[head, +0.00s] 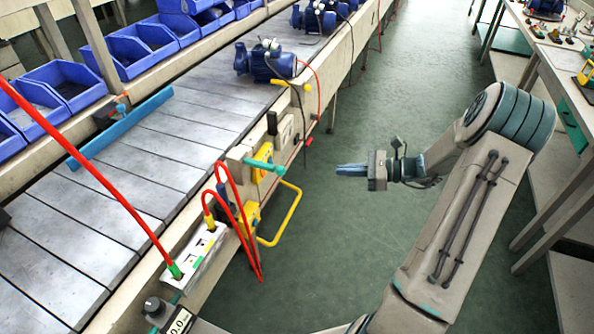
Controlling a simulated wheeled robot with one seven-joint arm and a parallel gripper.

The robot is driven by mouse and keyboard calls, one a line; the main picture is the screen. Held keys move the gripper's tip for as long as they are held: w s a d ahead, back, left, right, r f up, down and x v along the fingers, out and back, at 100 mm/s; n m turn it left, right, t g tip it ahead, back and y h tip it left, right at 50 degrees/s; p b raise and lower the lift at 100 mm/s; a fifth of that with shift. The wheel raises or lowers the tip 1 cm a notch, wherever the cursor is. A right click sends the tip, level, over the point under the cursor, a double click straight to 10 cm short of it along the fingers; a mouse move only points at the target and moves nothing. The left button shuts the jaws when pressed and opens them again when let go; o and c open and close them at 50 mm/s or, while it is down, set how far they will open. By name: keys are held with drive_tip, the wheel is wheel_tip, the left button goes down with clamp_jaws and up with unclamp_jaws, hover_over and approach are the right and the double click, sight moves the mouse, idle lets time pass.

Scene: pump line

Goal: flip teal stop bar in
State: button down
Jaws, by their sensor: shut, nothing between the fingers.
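A long teal-blue bar (122,129) lies near the far edge of the conveyor (150,165), running roughly along the belt's length. A dark bracket (108,114) sits at its far side near the middle. A smaller teal T-shaped handle (264,167) sticks out from the conveyor's near side rail. My gripper (340,170) is shut and empty, over the aisle to the right of the handle. Its fingers point left, toward the conveyor. It is apart from the handle and well away from the long bar.
A yellow loop handle (289,215) juts from the conveyor side. Red cables (240,215) hang by a socket strip (196,257). A blue pump (265,63) stands on the conveyor. Blue bins (65,82) line the far side. A workbench (555,80) stands right; the green aisle floor is clear.

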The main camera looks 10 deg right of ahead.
drive_tip(key=x, duration=1.4)
drive_tip(key=shift+p, duration=0.45)
